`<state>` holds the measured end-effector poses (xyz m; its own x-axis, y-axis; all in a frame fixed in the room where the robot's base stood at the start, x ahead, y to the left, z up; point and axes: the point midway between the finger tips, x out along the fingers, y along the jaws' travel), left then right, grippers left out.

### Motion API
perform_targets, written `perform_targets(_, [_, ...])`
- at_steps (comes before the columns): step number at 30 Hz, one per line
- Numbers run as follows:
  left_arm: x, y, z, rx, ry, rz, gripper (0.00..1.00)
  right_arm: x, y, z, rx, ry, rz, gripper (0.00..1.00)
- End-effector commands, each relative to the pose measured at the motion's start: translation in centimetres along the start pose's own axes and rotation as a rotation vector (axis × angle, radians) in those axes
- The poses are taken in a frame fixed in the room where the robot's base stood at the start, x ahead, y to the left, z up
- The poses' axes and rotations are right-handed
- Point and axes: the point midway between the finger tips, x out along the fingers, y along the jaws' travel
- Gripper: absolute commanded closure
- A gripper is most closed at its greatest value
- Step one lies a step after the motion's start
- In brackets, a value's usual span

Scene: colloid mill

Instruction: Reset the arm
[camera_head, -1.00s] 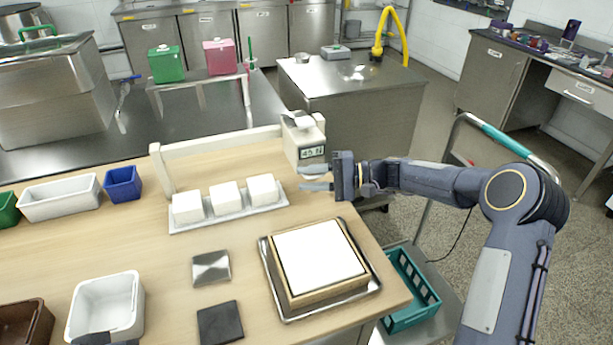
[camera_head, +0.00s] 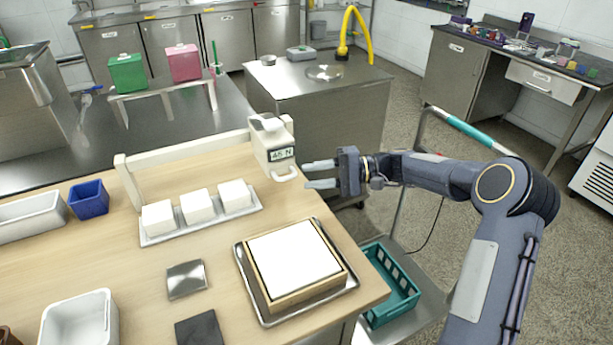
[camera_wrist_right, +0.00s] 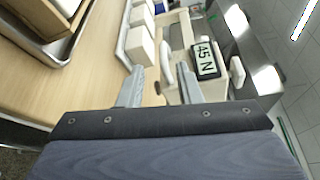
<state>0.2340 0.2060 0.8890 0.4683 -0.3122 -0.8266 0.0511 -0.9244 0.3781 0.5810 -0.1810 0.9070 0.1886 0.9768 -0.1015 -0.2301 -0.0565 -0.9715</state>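My right gripper (camera_head: 306,174) is open and empty. It hangs just right of the white device with a "45 N" display (camera_head: 272,146), its fingertips pointing left toward the device's loop handle (camera_head: 285,175) with a small gap. In the right wrist view the two fingers (camera_wrist_right: 160,87) stand apart, with the device's display (camera_wrist_right: 207,60) beyond them. My left gripper is not in view.
A tray (camera_head: 258,206) with white blocks lies left of the device. A framed white slab (camera_head: 294,254) sits on a metal tray (camera_head: 266,318). A teal crate (camera_head: 398,296) stands low beside the table's right edge. Open floor lies behind my right arm.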

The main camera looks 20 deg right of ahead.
Motion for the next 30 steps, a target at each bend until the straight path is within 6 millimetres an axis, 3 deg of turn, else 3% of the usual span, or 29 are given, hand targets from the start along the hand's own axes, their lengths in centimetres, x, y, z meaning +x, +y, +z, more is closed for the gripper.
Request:
perform_targets(10, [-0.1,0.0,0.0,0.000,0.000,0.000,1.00,0.0,-0.1,0.1,-0.002,0.000,0.003,0.68])
perform_targets(14, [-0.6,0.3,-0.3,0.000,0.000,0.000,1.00,0.1,-1.4,1.8,-0.019,-0.001,0.060,0.68])
perform_targets(17, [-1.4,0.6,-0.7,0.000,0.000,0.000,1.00,0.1,-3.0,4.9,-0.050,0.004,0.165,0.68])
perform_targets(21, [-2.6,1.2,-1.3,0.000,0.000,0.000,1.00,-0.6,-4.6,10.6,-0.108,0.032,0.357,0.68])
perform_targets(30, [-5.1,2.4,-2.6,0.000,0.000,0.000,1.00,-4.2,-5.2,22.1,-0.256,0.159,0.702,0.68])
